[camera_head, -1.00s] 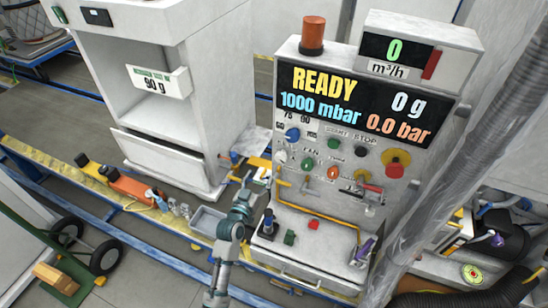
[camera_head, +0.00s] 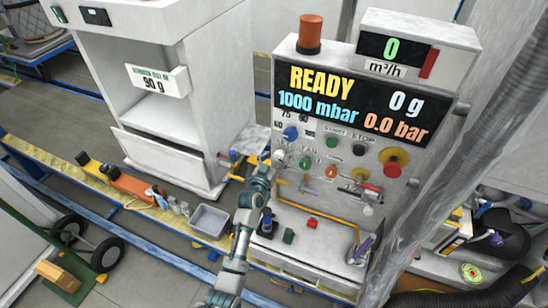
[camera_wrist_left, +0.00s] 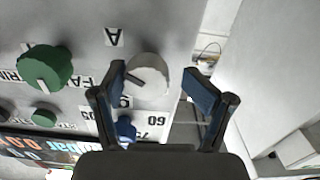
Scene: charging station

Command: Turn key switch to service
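The upright control panel (camera_head: 318,170) carries several knobs. No part of it can be read clearly as a key switch labelled service. A white round knob (camera_wrist_left: 150,80) sits on its left edge; in the head view this knob (camera_head: 279,157) is just above my left gripper (camera_head: 265,166). In the left wrist view my gripper (camera_wrist_left: 155,75) is open and empty, with its blue-padded fingers on either side of the white knob. Whether they touch it I cannot tell. A label "A" (camera_wrist_left: 115,37) is beside the knob; another label is partly hidden by a finger. My right gripper is not in view.
A blue knob (camera_head: 290,133) and a green knob (camera_head: 306,162) are close to the white one. A yellow pipe (camera_head: 318,211) runs below, over a shelf with small coloured parts. A white cabinet (camera_head: 178,90) stands to the left. A thick hose hangs at the right.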

